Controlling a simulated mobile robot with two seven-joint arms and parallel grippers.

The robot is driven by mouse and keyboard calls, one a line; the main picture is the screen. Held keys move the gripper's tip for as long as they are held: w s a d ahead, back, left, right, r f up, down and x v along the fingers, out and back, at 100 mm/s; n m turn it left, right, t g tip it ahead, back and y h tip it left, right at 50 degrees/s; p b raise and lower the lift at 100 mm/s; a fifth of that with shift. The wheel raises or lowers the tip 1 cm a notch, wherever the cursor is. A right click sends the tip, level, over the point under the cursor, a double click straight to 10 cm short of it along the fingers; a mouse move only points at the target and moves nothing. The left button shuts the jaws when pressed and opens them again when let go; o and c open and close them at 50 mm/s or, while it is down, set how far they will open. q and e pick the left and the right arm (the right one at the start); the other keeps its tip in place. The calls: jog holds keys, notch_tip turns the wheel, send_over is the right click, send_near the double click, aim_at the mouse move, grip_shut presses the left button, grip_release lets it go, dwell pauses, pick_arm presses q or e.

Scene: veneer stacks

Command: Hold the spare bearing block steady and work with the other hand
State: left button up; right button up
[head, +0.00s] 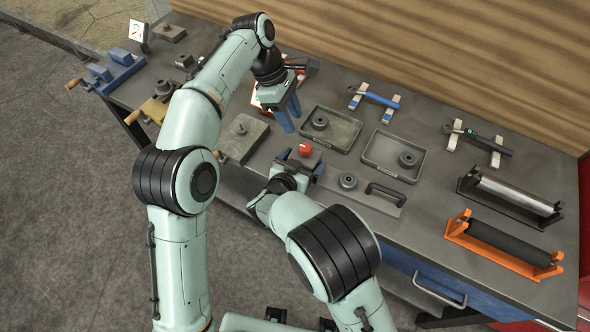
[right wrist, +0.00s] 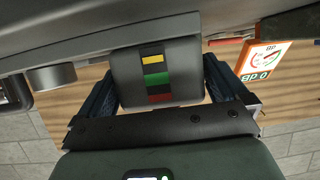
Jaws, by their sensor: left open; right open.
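My right gripper (head: 302,162) is low over the middle of the bench and open. In the right wrist view a grey rounded block (right wrist: 128,76) with yellow, green and red stripes shows between its two dark blue fingers. I see a gap beside each finger, and cannot tell whether this is the spare bearing block. In the head view a small red-topped part (head: 305,149) shows at the right gripper. My left gripper (head: 289,113) is open and points down, left of a tray with a dark ring (head: 320,122) in it. Nothing shows between its fingers.
Two shallow trays (head: 370,152) lie on the bench (head: 440,215). Two rollers on stands (head: 500,250) are at right. Tools on rests (head: 375,98) are behind. A blue vise (head: 118,66) is far left.

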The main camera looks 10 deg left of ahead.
aim_at(305, 147)
jog(key=shift+x, duration=0.9)
jog(key=shift+c, duration=0.3)
jog(key=c, duration=1.7)
pick_arm(q)
jog(key=shift+o, duration=0.8)
pick_arm(e)
jog(key=shift+c, duration=0.2)
pick_arm(q)
jog(key=d+m+y, duration=0.1)
jog(key=m, duration=0.1)
jog(key=d+f+m+y, duration=0.1)
jog(key=m, duration=0.2)
jog(key=d+m, duration=0.1)
jog(key=m, duration=0.1)
jog(key=shift+s+f+m+y, duration=0.15)
jog(key=shift+s+m+y, duration=0.15)
jog(key=shift+y, duration=0.1)
jog(key=m, duration=0.1)
jog(key=d+m+y, duration=0.1)
jog(key=m, duration=0.1)
jog(key=shift+f+t, duration=0.15)
jog(key=shift+t, duration=0.15)
jog(key=shift+f, duration=3.9)
